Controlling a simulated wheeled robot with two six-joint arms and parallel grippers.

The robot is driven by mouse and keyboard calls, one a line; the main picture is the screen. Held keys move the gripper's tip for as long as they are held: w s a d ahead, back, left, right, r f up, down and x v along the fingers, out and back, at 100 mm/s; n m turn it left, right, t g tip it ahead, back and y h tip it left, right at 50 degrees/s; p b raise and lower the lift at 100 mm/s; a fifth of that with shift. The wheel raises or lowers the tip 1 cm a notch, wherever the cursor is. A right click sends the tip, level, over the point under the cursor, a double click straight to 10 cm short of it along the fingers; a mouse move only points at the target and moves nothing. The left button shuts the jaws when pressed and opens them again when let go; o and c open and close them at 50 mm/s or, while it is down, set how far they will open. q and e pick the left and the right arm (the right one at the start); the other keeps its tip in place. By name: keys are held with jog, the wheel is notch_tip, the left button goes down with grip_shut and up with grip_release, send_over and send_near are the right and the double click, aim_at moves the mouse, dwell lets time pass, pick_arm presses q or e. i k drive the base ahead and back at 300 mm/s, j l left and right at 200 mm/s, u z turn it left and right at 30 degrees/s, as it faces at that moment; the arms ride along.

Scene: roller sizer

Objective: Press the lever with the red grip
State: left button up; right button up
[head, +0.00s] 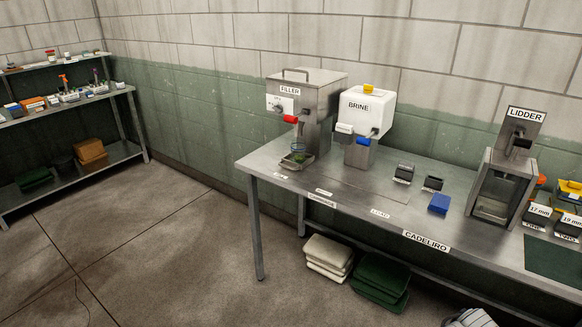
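The red grip (291,119) sits on the front of the grey metal filler machine (318,108), labelled FILLER, at the left end of the steel table. The grip sticks out below a white dial panel (280,104). Its lever is mostly hidden or too small to make out. A small greenish round item (297,149) is below the grip, above a small metal tray (297,161). Neither of my grippers shows in the head view.
The steel table (345,190) also bears a white BRINE dispenser (372,108), several small bins, a blue block (439,203) and the LIDDER machine (505,180). Folded white cloths (328,256) and green ones (380,280) lie below. A stocked shelf (70,100) stands left; floor between is clear.

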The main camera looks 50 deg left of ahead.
aim_at(289, 119)
jog(key=j+u, duration=0.25)
jog(key=u, duration=0.25)
jog(key=j+u, duration=0.25)
jog(key=u, duration=0.2)
jog(key=i+j+u, duration=0.15)
jog(key=u, duration=0.35)
